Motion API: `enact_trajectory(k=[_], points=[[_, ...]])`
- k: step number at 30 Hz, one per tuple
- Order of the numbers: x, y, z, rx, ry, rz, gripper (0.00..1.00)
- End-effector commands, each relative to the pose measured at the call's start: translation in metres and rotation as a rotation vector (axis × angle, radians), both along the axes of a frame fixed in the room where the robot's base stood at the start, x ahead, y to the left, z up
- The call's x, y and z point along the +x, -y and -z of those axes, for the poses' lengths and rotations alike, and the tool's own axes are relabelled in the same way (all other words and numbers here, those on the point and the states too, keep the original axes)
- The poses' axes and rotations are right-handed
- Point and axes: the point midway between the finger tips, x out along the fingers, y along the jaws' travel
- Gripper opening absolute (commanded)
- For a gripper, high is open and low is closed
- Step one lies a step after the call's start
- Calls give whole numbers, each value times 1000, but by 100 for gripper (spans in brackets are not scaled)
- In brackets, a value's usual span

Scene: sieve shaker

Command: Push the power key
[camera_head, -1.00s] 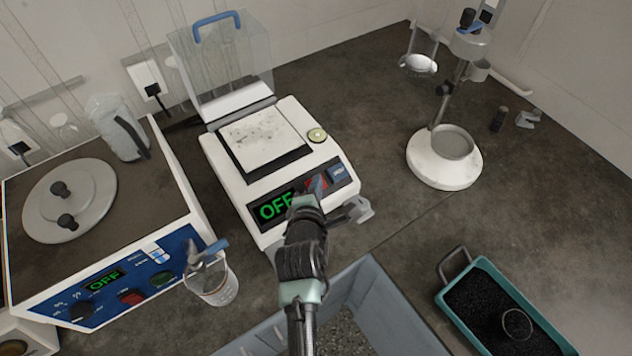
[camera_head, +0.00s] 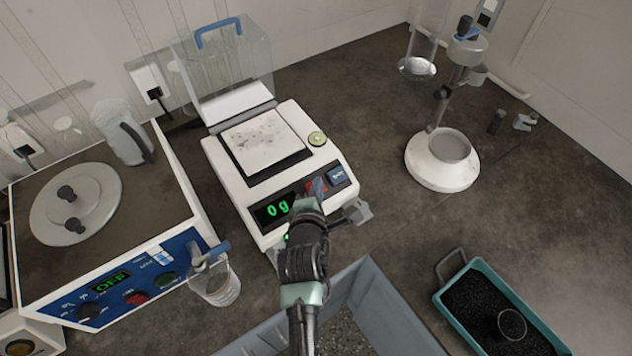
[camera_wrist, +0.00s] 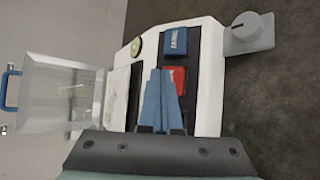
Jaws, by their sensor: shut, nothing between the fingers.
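A white balance (camera_head: 230,165) with a square pan stands on the bench, and its display (camera_head: 277,209) reads "0g" in green. In the wrist view a red key (camera_wrist: 173,79) and a blue key (camera_wrist: 175,43) sit side by side on its dark front panel. The blue key also shows in the head view (camera_head: 337,175). My gripper (camera_head: 318,187) is shut and empty, with its blue fingertips at the red key. In the wrist view the fingertips (camera_wrist: 160,74) overlap the red key's edge. I cannot tell whether they touch it.
A grey bin (camera_head: 385,310) lies below my arm. A teal tray (camera_head: 480,262) and a white-based stand (camera_head: 430,172) are at right.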

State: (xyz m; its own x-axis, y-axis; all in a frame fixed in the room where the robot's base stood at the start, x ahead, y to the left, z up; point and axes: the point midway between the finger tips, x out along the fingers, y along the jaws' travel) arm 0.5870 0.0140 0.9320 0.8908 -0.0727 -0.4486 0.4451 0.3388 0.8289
Motion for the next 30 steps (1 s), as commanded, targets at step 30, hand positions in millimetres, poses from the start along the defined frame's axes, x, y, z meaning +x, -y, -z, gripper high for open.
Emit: enact_trajectory(k=[30], points=[[-20,15,-55,1,-1,1,0]])
